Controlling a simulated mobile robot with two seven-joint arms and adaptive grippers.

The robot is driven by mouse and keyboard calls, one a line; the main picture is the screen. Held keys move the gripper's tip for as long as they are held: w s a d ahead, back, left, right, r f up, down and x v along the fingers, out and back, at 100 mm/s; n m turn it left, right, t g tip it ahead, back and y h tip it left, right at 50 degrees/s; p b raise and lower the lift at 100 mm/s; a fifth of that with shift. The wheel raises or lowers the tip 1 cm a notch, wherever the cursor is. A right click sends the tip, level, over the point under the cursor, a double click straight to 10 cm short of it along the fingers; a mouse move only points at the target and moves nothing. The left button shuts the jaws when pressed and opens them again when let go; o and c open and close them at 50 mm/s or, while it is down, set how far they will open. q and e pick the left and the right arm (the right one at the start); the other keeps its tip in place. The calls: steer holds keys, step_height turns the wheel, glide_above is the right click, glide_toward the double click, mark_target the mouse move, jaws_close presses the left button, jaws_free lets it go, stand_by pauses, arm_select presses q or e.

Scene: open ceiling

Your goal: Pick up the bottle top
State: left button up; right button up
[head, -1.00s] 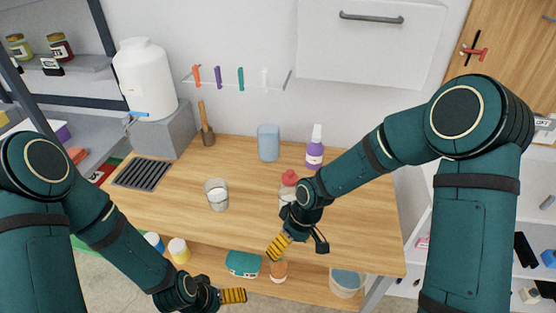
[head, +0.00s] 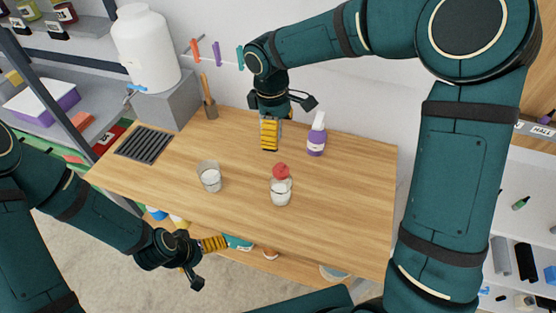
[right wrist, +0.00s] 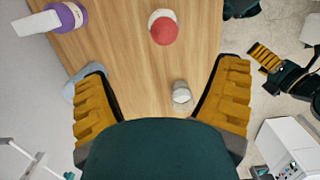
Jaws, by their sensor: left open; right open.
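A red bottle top (head: 281,171) is at the back of a clear-and-white container (head: 281,191) on the wooden table, right of centre. In the right wrist view the red top (right wrist: 164,33) is at the upper middle, ahead of the fingers. Whether it is fixed on the container cannot be told. My right gripper (head: 269,146) is open and empty over the table's back part, behind and left of the red top. Its spread fingers (right wrist: 162,98) frame the lower half of the wrist view. My left gripper (head: 222,242) is open, low at the table's front edge.
A glass with white contents (head: 210,178) stands left of the red top. A purple bottle (head: 317,136) with a white spout stands behind it. A blue cup (right wrist: 75,88) is partly hidden by a right finger. The table's right side is clear.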

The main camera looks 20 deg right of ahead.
mark_target(280, 164)
steer(key=f, duration=0.8)
steer(key=shift+s+d+f, duration=0.1)
steer(key=shift+s+d, duration=0.2)
steer(key=shift+s, duration=0.1)
steer(key=shift+s+a+f, duration=0.1)
steer(key=shift+s+f, duration=0.05)
steer(key=shift+f, duration=2.55)
steer(key=c, duration=1)
steer(key=shift+r, duration=0.15)
